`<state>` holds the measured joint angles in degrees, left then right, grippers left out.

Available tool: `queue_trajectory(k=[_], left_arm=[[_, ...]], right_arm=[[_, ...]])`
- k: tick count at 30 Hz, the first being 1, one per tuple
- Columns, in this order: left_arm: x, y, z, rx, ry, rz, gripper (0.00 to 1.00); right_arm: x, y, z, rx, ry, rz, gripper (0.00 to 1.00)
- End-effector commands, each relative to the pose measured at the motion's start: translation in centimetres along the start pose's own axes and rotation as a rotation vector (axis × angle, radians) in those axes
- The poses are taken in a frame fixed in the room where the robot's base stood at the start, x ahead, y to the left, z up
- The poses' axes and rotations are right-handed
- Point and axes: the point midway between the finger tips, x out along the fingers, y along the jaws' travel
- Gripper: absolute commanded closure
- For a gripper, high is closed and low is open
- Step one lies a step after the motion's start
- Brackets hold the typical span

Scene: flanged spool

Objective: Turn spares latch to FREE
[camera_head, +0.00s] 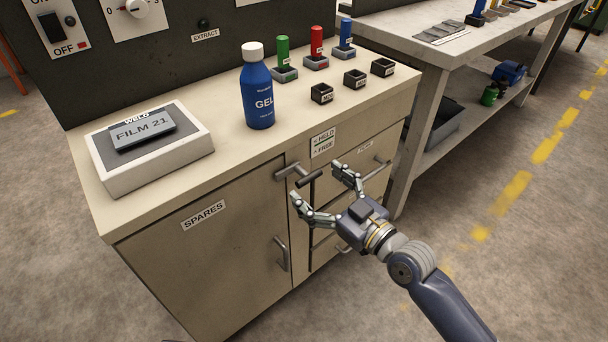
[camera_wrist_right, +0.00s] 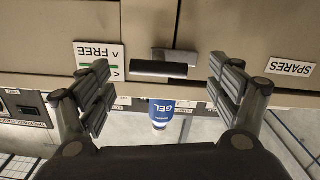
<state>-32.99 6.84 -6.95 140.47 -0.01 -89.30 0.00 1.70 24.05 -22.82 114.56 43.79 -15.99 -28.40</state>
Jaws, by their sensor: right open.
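The spares latch (camera_head: 309,179) is a short dark bar with a grey metal mount, at the top of the cabinet front. It also shows in the right wrist view (camera_wrist_right: 158,69), where its bar lies level. A HELD/FREE label (camera_head: 322,143) is beside it; its FREE part shows upside down in the right wrist view (camera_wrist_right: 99,52). My right gripper (camera_head: 317,183) is open in front of the latch. Its fingers are on either side of the bar, with visible gaps. I cannot tell how far the fingertips are from the cabinet front. My left gripper is not in view.
The SPARES door (camera_head: 200,250) has a vertical handle (camera_head: 281,254); drawers are to its right. A second bench (camera_head: 440,45) stands at the right.

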Motion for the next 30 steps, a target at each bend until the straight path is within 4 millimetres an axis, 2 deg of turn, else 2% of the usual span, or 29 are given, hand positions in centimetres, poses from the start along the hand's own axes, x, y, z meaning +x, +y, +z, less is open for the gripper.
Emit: queue_trajectory(k=[3, 9, 20, 22, 26, 30], left_arm=[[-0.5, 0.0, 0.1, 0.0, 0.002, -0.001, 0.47], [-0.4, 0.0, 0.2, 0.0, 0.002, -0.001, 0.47], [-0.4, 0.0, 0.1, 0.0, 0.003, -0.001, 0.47], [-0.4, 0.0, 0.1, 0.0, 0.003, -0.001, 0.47], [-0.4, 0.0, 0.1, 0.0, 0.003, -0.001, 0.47], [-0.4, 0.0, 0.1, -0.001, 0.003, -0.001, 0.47]], right_arm=[[2.2, 0.1, 0.0, 0.001, 0.003, 0.002, 0.16], [4.4, 0.1, 0.1, -0.001, 0.0, 0.002, 0.16], [5.0, 0.1, 0.1, -0.001, -0.002, 0.001, 0.16], [5.0, 0.1, 0.1, -0.001, -0.002, 0.001, 0.27], [5.0, 0.0, 0.1, -0.001, -0.002, 0.001, 0.57], [5.0, 0.0, 0.1, 0.0, -0.002, 0.001, 0.6]])
